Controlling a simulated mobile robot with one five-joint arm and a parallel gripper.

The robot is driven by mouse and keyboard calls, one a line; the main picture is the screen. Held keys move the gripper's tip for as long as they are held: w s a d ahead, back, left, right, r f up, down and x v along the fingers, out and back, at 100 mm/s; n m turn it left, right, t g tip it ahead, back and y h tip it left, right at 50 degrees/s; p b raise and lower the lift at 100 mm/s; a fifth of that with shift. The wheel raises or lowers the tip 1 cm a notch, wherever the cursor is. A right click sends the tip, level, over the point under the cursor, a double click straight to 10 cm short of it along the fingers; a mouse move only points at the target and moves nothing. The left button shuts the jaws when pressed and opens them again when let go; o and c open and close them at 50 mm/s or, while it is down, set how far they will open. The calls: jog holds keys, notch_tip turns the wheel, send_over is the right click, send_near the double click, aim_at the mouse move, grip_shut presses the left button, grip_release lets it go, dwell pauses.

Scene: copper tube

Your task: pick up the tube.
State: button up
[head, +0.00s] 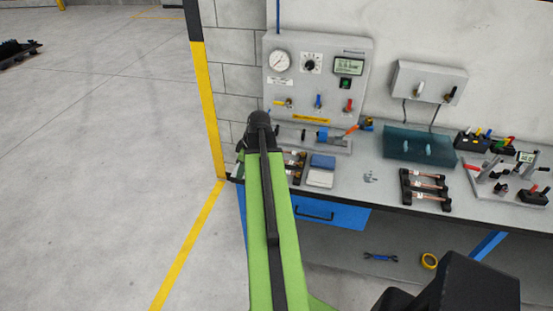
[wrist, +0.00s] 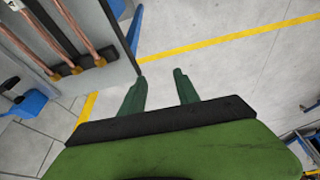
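Several copper tubes with brass ends (wrist: 72,40) lie side by side at the upper left of the wrist view, on a grey surface. My gripper (wrist: 160,75) is open and empty, its two green fingers apart with only floor visible between them. It is to the right of the tubes and apart from them. In the head view, copper tubes (head: 425,186) rest across a black rack (head: 408,193) on the workbench. Other brass-ended parts (head: 296,158) show just right of my green arm, partly hidden by it. My fingers cannot be made out in the head view.
The workbench (head: 385,198) also holds a teal tray (head: 400,147), a blue box (head: 322,161), a white box (head: 319,179) and toggle clamps (head: 490,170). A gauge panel (head: 318,75) stands behind. A wrench (head: 380,257) and yellow tape roll (head: 429,261) lie below.

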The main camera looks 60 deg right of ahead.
jog(key=s+d+r+n+t+h+p, duration=0.1)
jog(key=s+d+r+p, duration=0.45)
jog(key=s+d, duration=0.85)
jog(key=b+x, duration=0.3)
jog(key=b, duration=0.1)
jog(key=b+x, duration=0.4)
jog(key=b, duration=0.1)
jog(key=b+x, duration=0.4)
jog(key=shift+w+d+f, duration=0.1)
jog(key=shift+w+d, duration=0.15)
jog(key=shift+w, duration=0.15)
jog(key=b+x, duration=0.5)
jog(key=shift+s+d, duration=0.15)
jog(key=shift+d, duration=0.05)
jog(key=shift+f, duration=0.15)
jog(key=shift+r, duration=0.2)
grip_shut()
